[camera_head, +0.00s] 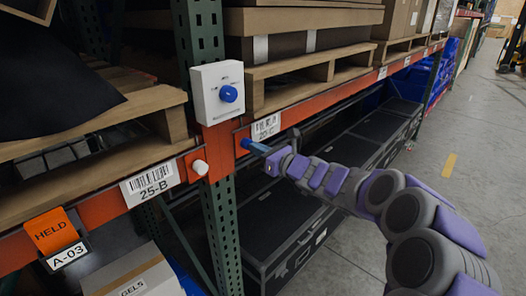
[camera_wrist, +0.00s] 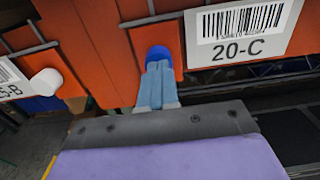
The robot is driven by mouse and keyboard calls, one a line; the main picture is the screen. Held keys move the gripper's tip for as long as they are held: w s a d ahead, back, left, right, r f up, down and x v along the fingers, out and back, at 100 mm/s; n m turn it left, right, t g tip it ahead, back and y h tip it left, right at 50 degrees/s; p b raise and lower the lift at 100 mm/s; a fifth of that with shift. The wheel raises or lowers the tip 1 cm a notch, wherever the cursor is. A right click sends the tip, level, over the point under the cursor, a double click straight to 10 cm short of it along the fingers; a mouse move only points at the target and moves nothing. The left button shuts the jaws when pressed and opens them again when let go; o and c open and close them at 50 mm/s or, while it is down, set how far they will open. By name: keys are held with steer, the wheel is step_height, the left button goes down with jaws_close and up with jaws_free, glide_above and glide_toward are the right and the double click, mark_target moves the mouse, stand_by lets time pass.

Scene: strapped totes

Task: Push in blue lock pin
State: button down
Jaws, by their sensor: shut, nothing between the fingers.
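The blue lock pin (camera_wrist: 158,52) sticks out of a small orange plate on the orange beam, left of the 20-C label (camera_wrist: 238,30). In the head view the pin (camera_head: 245,143) shows at the beam's end beside the upright. My gripper (camera_wrist: 158,66) is shut, its pale blue fingers together and empty. The fingertips are right in front of the pin and overlap its lower part in the wrist view. I cannot tell whether they touch it. In the head view my gripper (camera_head: 256,147) reaches the pin from the right. How deep the pin sits is hard to tell.
A white pin (camera_head: 200,167) sits left of the upright, by the 25-B label (camera_head: 150,183). A white box with a blue knob (camera_head: 228,93) is mounted above. Black strapped totes (camera_head: 380,130) lie under the beam. The aisle floor (camera_head: 470,150) at right is clear.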

steer(key=w+v, duration=0.1)
steer(key=v, duration=1.3)
steer(key=s+a+f+n+g+y+b, duration=0.1)
steer(key=s+a+n+g+b, duration=0.25)
steer(key=s+a+n, duration=0.45)
steer(key=s+a+f+n+g+h+b, duration=0.1)
steer(key=s+f+n+g+h+b, duration=0.45)
steer(key=s, duration=1.15)
steer(key=s+d+f+n+g+h+b, duration=0.25)
steer(key=s+d+f+n, duration=0.35)
steer(key=s+f+n, duration=0.6)
steer(key=s+d+f+h+b, duration=0.1)
steer(key=s+d+f+h, duration=0.2)
steer(key=d, duration=0.4)
steer(key=s+d+f+g+h+b, duration=0.1)
steer(key=s+d+f+h, duration=0.3)
steer(key=d, duration=0.3)
steer(key=shift+s+d+f, duration=0.2)
steer(key=shift+s+f, duration=0.35)
steer(key=shift+f, duration=0.05)
